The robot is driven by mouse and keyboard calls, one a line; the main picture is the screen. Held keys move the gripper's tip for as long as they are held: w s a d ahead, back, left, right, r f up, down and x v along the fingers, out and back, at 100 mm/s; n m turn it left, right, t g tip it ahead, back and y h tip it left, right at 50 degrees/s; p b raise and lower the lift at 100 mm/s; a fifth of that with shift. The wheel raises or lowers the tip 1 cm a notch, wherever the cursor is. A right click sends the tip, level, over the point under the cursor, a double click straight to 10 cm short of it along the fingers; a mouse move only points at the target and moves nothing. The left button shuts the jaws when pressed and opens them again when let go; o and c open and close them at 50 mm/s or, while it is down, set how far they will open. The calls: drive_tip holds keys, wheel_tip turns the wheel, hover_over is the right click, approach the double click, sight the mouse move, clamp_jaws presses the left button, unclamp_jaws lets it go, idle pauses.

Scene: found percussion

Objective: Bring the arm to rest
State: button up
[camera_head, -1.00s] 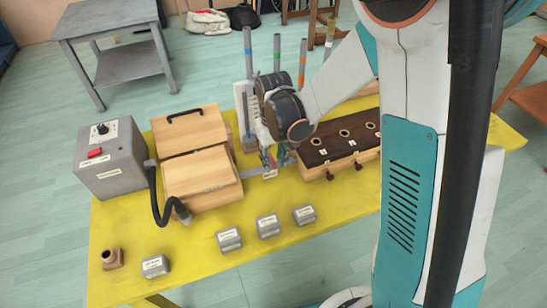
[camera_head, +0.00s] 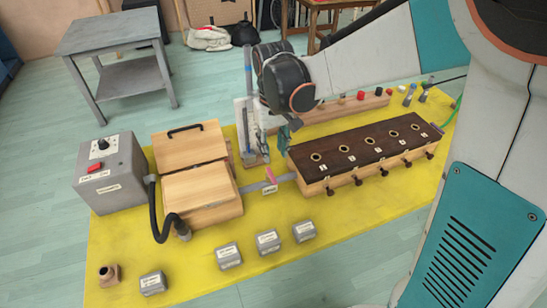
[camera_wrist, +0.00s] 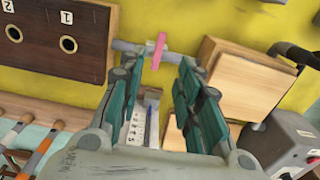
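My gripper (camera_head: 274,148) hangs above the yellow table in the head view, between the wooden bellows box and the dark-topped wooden chest. In the wrist view my gripper (camera_wrist: 158,74) has its teal fingers spread well apart, with nothing held between them. A pink upright piece (camera_wrist: 159,50) on a grey pipe shows beyond the fingertips. The pink piece (camera_head: 270,175) also shows in the head view, just below my gripper, apart from it as far as I can tell. My arm reaches in from the right.
The dark-topped chest (camera_head: 365,150) is right of my gripper. The hinged wooden box (camera_head: 205,187) and grey switch box (camera_head: 112,185) are left. A pale upright stand (camera_head: 248,120) is close behind. Small grey blocks (camera_head: 268,242) line the front. The yellow table's front right is clear.

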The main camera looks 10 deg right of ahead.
drive_tip(key=shift+r, duration=0.5)
drive_tip(key=s+d+r+m+t, duration=0.1)
drive_tip(key=s+d+r+t, duration=0.2)
drive_tip(key=s, duration=0.5)
drive_tip(key=s+d+r+t, duration=0.4)
drive_tip(key=s+r, duration=0.1)
drive_tip(key=s, duration=0.4)
drive_tip(key=shift+m, duration=0.4)
idle(0.4)
